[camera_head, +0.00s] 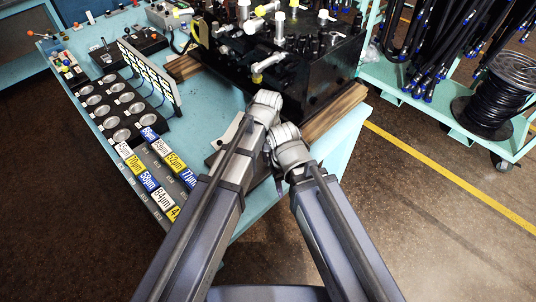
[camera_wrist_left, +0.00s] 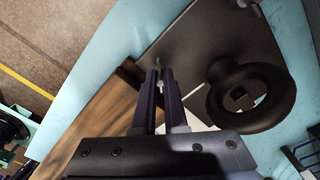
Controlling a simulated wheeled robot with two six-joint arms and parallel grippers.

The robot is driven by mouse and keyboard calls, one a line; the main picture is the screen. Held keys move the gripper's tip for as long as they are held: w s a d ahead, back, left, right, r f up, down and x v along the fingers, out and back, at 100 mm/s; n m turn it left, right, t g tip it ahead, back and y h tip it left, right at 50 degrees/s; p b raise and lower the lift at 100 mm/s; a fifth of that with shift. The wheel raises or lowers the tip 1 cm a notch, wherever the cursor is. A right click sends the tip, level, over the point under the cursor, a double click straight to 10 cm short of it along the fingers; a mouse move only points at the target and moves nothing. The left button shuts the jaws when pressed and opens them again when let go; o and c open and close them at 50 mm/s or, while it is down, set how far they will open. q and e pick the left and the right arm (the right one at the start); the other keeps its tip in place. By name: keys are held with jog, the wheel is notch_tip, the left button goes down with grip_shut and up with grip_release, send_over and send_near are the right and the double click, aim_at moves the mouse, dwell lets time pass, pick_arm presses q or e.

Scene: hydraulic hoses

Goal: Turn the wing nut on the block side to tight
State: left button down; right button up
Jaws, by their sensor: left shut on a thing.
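The black hydraulic block (camera_head: 305,65) stands on the teal table in the head view. My left wrist (camera_head: 265,105) is in front of it and hides part of its near side. In the left wrist view my left gripper (camera_wrist_left: 160,78) is shut on a small light grey piece (camera_wrist_left: 161,84), which looks like the wing nut. Its shape is mostly hidden by the fingers, so I cannot tell its angle. A dark grey plate (camera_wrist_left: 190,42) lies behind the fingertips. My right wrist (camera_head: 290,150) is beside the left one; its fingers are hidden.
A wooden beam (camera_head: 335,112) runs under the block. Gauge cups (camera_head: 105,108) and labelled boxes (camera_head: 150,165) fill the table's left side. A hose cart (camera_head: 450,115) stands at right.

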pick_arm(q)
jog(key=m, duration=1.3)
jog(key=shift+m, duration=0.4)
jog(key=m, duration=1)
jog(key=shift+m, duration=2.2)
